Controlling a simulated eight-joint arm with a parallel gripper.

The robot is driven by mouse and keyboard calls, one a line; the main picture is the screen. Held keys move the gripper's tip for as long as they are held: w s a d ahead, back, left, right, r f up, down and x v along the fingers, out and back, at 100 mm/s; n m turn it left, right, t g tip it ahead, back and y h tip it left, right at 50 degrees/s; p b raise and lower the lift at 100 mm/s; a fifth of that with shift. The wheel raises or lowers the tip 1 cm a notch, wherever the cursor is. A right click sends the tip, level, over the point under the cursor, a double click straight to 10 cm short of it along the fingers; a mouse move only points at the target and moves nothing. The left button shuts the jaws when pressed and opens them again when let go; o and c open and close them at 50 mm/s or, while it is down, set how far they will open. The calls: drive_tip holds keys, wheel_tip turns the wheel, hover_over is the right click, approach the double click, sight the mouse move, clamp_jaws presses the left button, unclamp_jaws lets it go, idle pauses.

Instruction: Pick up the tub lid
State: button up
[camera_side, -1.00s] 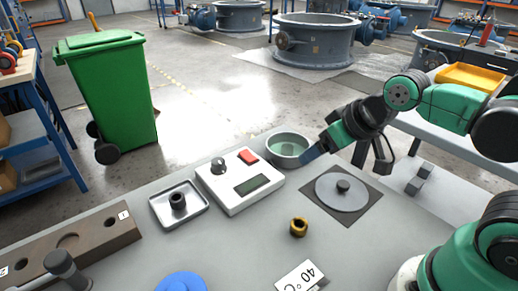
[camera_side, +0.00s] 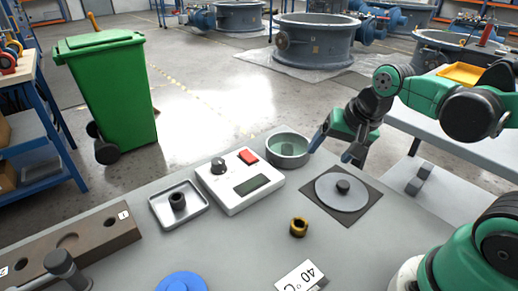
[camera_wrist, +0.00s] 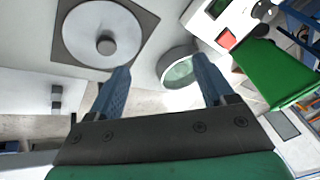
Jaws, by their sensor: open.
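The tub lid (camera_side: 341,194) is a flat grey disc with a dark knob (camera_side: 343,186) in its middle. It lies on a dark square mat (camera_side: 318,205) on the grey table, right of centre. It also shows at the upper left of the wrist view (camera_wrist: 80,30). The round tub (camera_side: 287,160) with greenish contents stands behind and left of the lid, uncovered. My gripper (camera_side: 334,151) is open and empty, its blue fingers apart, above and behind the lid. In the wrist view my gripper (camera_wrist: 160,77) has the lid left of its fingers and the tub between them.
A white box with a red button and display (camera_side: 243,182) stands left of the tub. A tray (camera_side: 195,209) with a dark ring is farther left. A brass nut (camera_side: 299,227), a 40 °C card (camera_side: 298,277) and a blue disc (camera_side: 182,282) lie nearer the front.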

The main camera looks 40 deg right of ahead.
sight(344, 184)
drive_tip(key=d+f+m+g, duration=0.1)
drive_tip(key=d+m, duration=0.1)
drive_tip(key=m, duration=0.3)
drive_tip(key=s+d+f+m+g, duration=0.1)
drive_tip(key=d+f+m, duration=0.1)
drive_tip(key=m, duration=0.4)
drive_tip(key=d+f+m+g+y, duration=0.1)
drive_tip(key=d+f+m, duration=0.1)
drive_tip(key=m, duration=0.3)
drive_tip(key=shift+s+d+m+g, duration=0.2)
drive_tip(key=shift+m+g, duration=0.1)
drive_tip(key=shift+s+d+f+m, duration=0.1)
drive_tip(key=shift+d+f+m, duration=0.05)
drive_tip(key=shift+m, duration=0.35)
drive_tip(key=shift+f, duration=0.15)
drive_tip(key=shift+w+a+f, duration=0.15)
drive_tip(key=shift+f, duration=1.15)
drive_tip(key=shift+w+a+f, duration=0.1)
drive_tip(key=shift+a+f, duration=0.05)
drive_tip(key=shift+f, duration=1.15)
clamp_jaws()
